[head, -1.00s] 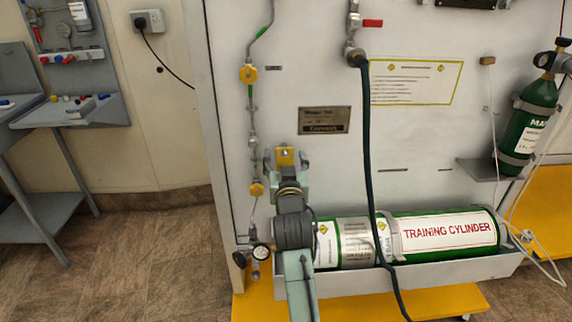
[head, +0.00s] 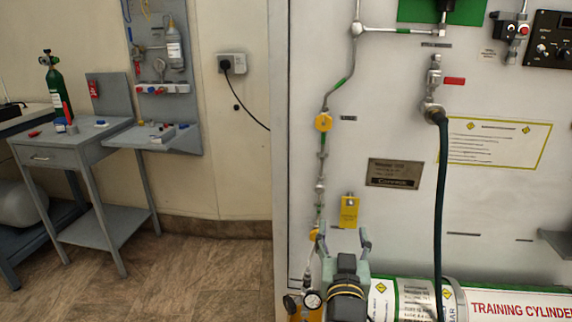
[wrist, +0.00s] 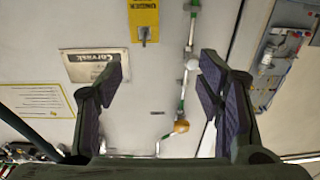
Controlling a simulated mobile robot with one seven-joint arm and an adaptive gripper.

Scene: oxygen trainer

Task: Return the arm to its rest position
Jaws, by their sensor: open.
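My gripper (head: 346,238) is open in front of the white panel (head: 380,90), low in the head view. Nothing shows between its fingers. A yellow tag (head: 349,211) on the panel appears just above the fingertips. In the wrist view my gripper (wrist: 160,78) is open with its two dark pads far apart. The yellow tag (wrist: 144,20) shows there at the top, clear of both fingers. Most of my arm behind the gripper is out of frame.
A green and white training cylinder (head: 415,298) lies at the panel's foot, beside my gripper. A dark hose (head: 441,200) hangs to the right. Pipework with a yellow valve (head: 323,122) runs up the left. The floor (head: 200,265) further left is clear.

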